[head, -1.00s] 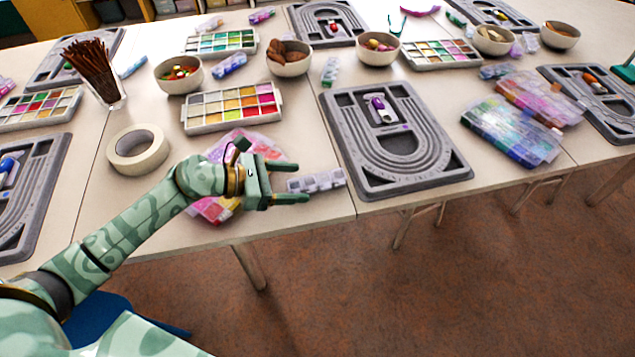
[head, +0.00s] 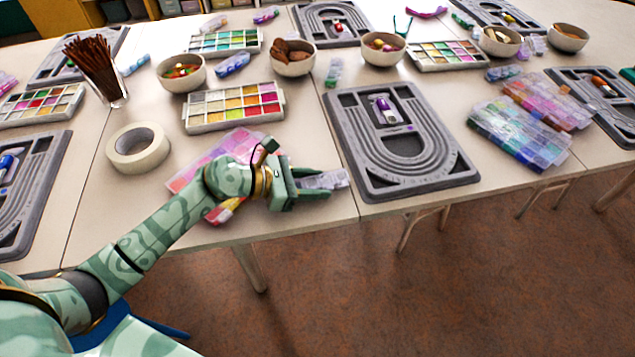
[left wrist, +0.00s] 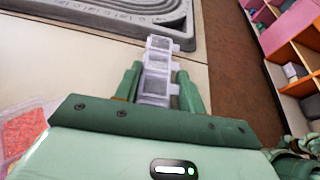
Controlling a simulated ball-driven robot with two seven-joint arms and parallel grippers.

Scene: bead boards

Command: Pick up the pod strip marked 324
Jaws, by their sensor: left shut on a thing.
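A clear, pale pod strip (head: 328,179) lies near the front edge of the table, left of the nearest grey bead board. It also shows in the left wrist view (left wrist: 157,63), running lengthwise between the fingers. No marking can be read on it at this size. My left gripper (head: 318,184) is shut on this strip, one finger on each side. The strip's far end sticks out past the fingertips, and its near end is partly hidden by the gripper. My right gripper is in neither view.
The grey bead board (head: 400,140) is just right of the strip. A pink and yellow bead case (head: 195,172) lies partly under my left arm. A tape roll (head: 138,147) and a colour tray (head: 233,106) stand behind. The table's front edge is close.

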